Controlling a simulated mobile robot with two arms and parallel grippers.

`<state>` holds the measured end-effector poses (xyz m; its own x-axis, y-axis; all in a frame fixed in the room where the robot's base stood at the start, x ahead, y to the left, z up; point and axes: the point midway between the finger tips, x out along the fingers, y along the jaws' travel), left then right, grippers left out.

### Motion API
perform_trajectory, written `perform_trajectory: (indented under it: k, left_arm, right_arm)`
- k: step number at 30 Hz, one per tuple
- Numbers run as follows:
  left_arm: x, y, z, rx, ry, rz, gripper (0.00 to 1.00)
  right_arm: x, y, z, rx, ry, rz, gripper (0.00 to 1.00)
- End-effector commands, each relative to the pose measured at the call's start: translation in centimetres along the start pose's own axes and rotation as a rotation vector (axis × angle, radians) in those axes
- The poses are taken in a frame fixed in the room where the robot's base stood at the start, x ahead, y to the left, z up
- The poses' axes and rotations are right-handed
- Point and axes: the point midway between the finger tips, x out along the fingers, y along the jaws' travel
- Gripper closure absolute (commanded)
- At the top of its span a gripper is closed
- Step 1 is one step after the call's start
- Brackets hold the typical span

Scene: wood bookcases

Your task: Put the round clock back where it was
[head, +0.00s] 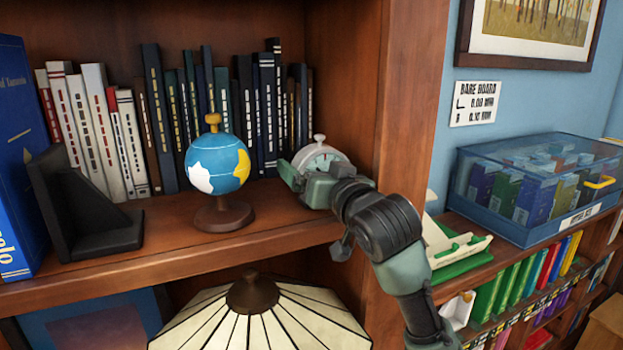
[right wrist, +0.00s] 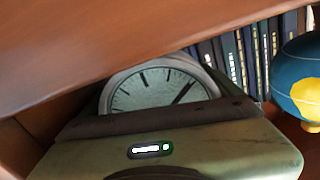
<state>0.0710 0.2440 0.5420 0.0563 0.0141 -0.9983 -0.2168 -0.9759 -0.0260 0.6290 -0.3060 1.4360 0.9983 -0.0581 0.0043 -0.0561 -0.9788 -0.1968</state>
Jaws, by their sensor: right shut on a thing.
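The round clock (head: 321,157) is grey with a pale face and a small knob on top. It is at the right end of the wooden shelf, in front of the dark books and near the upright panel. My right gripper (head: 308,183) is shut on it from the front and hides its lower part. In the right wrist view the upper part of the clock face (right wrist: 160,88) shows beyond my gripper, looking tilted. I cannot tell whether the clock touches the shelf. My left gripper is not in view.
A globe (head: 217,164) on a brown base stands left of the clock. A black bookend (head: 85,205) is further left. The upright panel (head: 405,90) closes the shelf's right side. A lamp shade (head: 255,318) is below. A clear blue box (head: 540,185) stands right.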

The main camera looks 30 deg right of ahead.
Motion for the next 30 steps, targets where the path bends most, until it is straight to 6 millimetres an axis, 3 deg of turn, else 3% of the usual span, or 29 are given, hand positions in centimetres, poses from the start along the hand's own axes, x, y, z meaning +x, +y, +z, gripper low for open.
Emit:
perform_trajectory:
  k: [5,6,9,17,20,29,30]
  left_arm:
    - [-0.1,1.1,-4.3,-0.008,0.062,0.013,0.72]
    - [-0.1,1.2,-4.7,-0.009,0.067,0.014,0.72]
    - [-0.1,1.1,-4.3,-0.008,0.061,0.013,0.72]
    - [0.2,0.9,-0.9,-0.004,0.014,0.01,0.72]
    - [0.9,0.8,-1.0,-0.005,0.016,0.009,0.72]
    - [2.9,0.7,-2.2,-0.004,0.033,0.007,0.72]
    - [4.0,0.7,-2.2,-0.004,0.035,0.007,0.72]
  right_arm:
    - [0.1,0.1,0.5,0.003,-0.015,0.003,0.68]
    - [0.2,0.1,0.6,0.003,-0.019,0.003,0.0]
    - [0.1,0.1,0.6,0.002,-0.017,0.003,0.0]
    - [-0.5,0.0,0.5,0.002,-0.011,0.001,0.0]
    - [-1.9,0.0,0.5,0.001,-0.009,0.0,0.0]
    - [-9.0,0.0,0.5,0.0,-0.006,-0.001,0.0]
    - [-9.4,0.1,0.8,0.002,-0.003,0.0,0.0]
